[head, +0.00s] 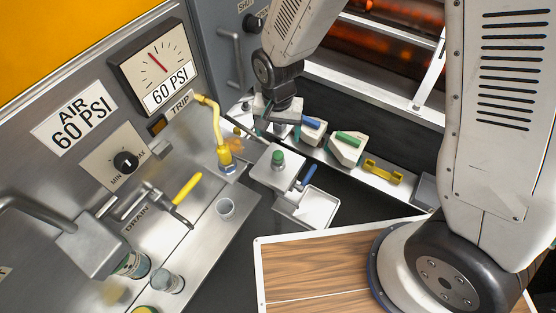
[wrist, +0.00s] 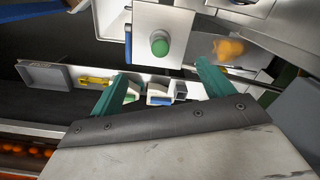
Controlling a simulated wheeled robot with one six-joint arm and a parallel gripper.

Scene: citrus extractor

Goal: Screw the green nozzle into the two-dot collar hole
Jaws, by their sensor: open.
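A short green cylinder (head: 278,157), which looks like the green nozzle, stands upright on the flat top of a grey metal box (head: 262,172). In the wrist view the green cylinder (wrist: 159,44) shows on the box's pale face, beyond and between my fingertips. My gripper (head: 280,124) is open and empty, behind and above the box in the head view. Its two teal fingers (wrist: 161,72) are spread wide in the wrist view and touch nothing that I can make out. No two-dot mark or collar hole can be made out.
White blocks with a blue piece (head: 311,123) and a green piece (head: 348,138) stand on the back ledge, beside a yellow bracket (head: 383,171). A yellow hose (head: 214,122) stands left of the box. A tray (head: 307,207) sits in front.

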